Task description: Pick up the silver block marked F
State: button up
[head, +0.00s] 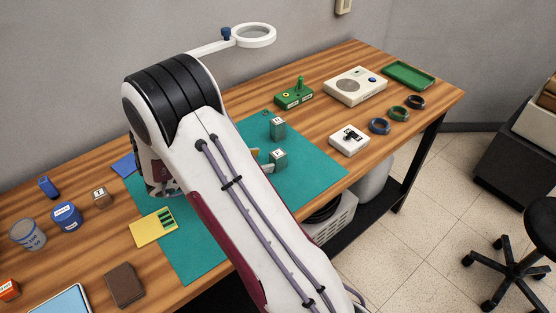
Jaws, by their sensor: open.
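My gripper (163,189) hangs below the wrist at the left part of the teal mat (312,160). My own arm covers much of it; it is open, and I see nothing held. Two grey-green blocks with white letter labels stand on the mat right of my arm: a far block (278,130) and a near block (278,161). A small brownish block (102,200) with a pale label stands on the wood left of the gripper. The letters are too small to read surely, so I cannot tell which block is F. My arm hides the mat's middle.
A yellow card (145,231) lies on the mat's left edge. A blue tin (66,217), grey can (28,235) and brown box (125,285) stand left. A green device (294,94), white device (355,86), several rings and a green tray (409,75) stand right. A ring lamp (254,36) shows above.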

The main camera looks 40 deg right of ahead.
aim_at(272, 157)
jog(key=shift+x, duration=1.3)
jog(key=shift+x, duration=2.6)
jog(key=shift+w, duration=0.15)
grip_shut()
